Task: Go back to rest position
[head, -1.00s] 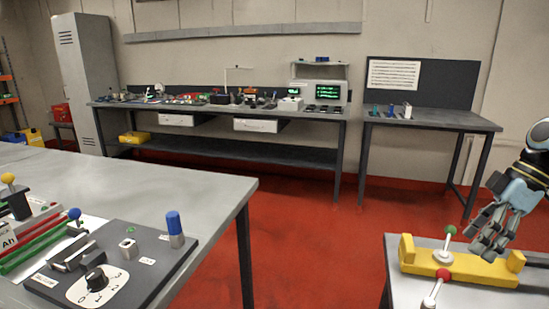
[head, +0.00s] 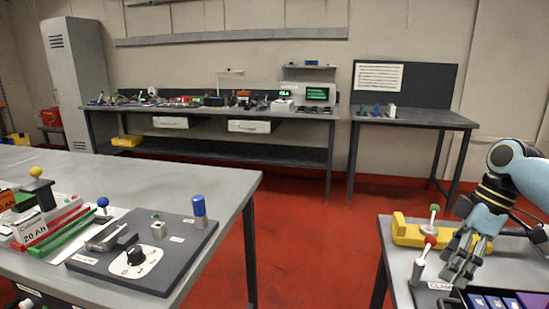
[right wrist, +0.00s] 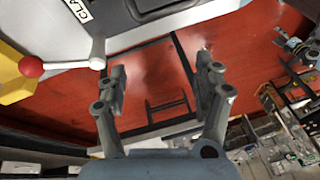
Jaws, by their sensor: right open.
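My right gripper (head: 463,258) is over the right-hand table, beside the yellow clamp block (head: 411,231) and its levers. In the right wrist view its two fingers (right wrist: 160,92) stand apart with nothing between them. A lever with a red ball (head: 430,240) and one with a green ball (head: 434,208) stand by the yellow block. The red ball also shows in the right wrist view (right wrist: 31,66), left of the fingers. My left gripper is not in view.
The left table (head: 215,180) holds a dark panel (head: 185,240) with a dial and a blue-capped post (head: 199,208). A tray of battery cells (head: 490,300) lies at the lower right. Red floor (head: 305,235) is clear between the tables. Workbenches line the back wall.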

